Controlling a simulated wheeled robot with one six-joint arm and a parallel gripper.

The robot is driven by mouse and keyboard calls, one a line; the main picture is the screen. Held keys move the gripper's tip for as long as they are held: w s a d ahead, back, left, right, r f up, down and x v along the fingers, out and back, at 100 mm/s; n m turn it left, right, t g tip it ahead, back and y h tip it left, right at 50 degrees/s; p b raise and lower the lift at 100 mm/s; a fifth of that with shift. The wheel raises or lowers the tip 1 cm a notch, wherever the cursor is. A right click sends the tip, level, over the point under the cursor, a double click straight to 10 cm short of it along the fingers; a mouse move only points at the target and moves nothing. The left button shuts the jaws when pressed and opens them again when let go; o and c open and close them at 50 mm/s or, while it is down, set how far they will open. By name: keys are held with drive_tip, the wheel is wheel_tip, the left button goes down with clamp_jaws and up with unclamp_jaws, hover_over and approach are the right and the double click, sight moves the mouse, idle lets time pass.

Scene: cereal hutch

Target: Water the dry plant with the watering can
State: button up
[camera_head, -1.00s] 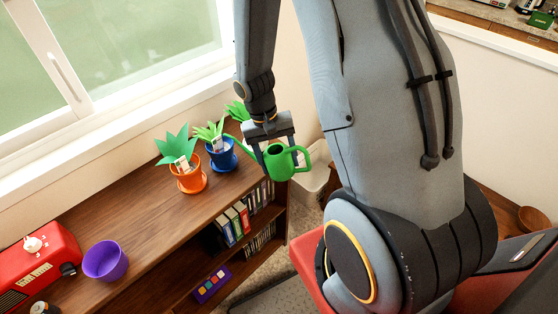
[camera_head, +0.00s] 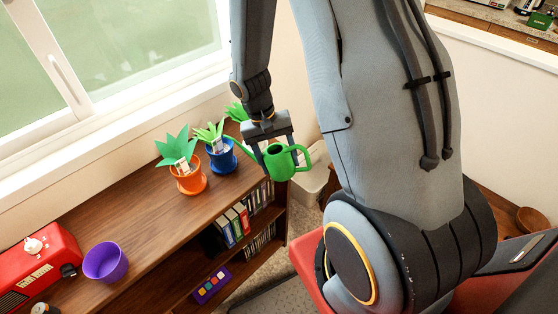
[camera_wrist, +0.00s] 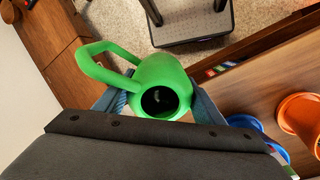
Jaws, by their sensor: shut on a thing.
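The green watering can (camera_head: 279,163) is held upright above the right end of the wooden shelf, its handle to the right and its spout to the left toward the plants. My gripper (camera_head: 267,150) is shut on the can's body; the wrist view shows the can (camera_wrist: 160,85) between the fingers. An orange pot (camera_head: 189,181) holds a darker green plant (camera_head: 178,150). A blue pot (camera_head: 221,161) holds a yellower green plant (camera_head: 210,133). White tags show in the front two pots. I cannot tell surely which plant is dry.
The wooden shelf (camera_head: 150,222) runs under the window, with bare top between the orange pot and a purple pot (camera_head: 105,262). A red appliance (camera_head: 38,265) stands at the far left. Books (camera_head: 236,222) fill a lower shelf. A white bin (camera_head: 311,180) stands beyond the shelf's end.

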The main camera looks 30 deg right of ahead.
sight(277, 149)
drive_tip(key=shift+r+g+h+p, duration=0.5)
drive_tip(key=shift+r+g+p, duration=0.3)
drive_tip(key=shift+r, duration=0.75)
idle(6.5)
